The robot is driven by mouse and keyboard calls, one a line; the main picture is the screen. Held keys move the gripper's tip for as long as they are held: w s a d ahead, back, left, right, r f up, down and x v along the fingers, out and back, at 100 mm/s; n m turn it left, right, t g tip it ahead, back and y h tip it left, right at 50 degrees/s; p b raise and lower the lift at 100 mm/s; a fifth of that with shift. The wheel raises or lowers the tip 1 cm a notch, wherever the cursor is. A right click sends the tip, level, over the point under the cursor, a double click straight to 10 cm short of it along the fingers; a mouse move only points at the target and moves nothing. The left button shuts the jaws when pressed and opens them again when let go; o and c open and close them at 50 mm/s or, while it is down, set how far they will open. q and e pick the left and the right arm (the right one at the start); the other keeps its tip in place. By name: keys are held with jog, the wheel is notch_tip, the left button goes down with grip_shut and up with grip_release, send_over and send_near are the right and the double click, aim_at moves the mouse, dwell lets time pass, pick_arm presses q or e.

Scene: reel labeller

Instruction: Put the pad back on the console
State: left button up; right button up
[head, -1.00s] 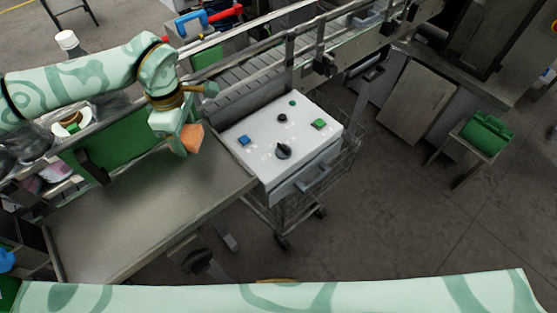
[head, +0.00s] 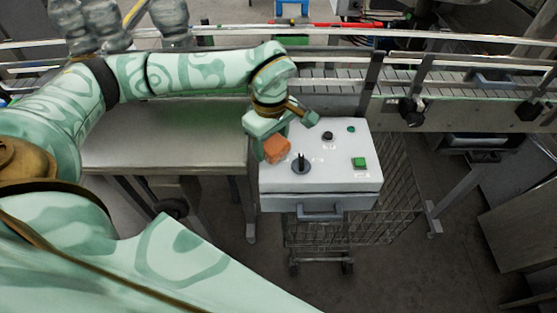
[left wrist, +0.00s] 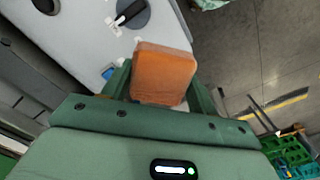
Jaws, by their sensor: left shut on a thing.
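The orange pad (head: 277,151) is a small block with rounded edges. My left gripper (head: 268,140) is shut on it, over the left part of the console. The left wrist view shows the pad (left wrist: 163,72) between the two green fingers. The console (head: 330,178) is a white box with a black selector knob, a smaller black knob and green buttons on top. In the left wrist view the pad is in front of the console top (left wrist: 75,30), near the selector knob (left wrist: 130,12) and a blue button (left wrist: 108,72). I cannot tell whether the pad touches the console. My right gripper is out of view.
A steel table (head: 165,150) stands just left of the console. A conveyor (head: 455,80) with rails runs behind both. A wire cart (head: 390,205) is under and beside the console. The floor to the front right is open.

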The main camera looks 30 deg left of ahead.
aim_at(272, 141)
pick_arm(q)
notch_tip(272, 141, down, 4)
jog(key=shift+d+f, duration=0.1)
jog(key=shift+f, duration=0.55)
jog(key=shift+f+b, duration=0.3)
jog(key=shift+f, duration=0.25)
jog(key=o, duration=0.9)
jog(key=shift+o, duration=0.2)
jog(key=shift+r, duration=0.1)
notch_tip(272, 141, up, 13)
jog(key=shift+p, duration=0.3)
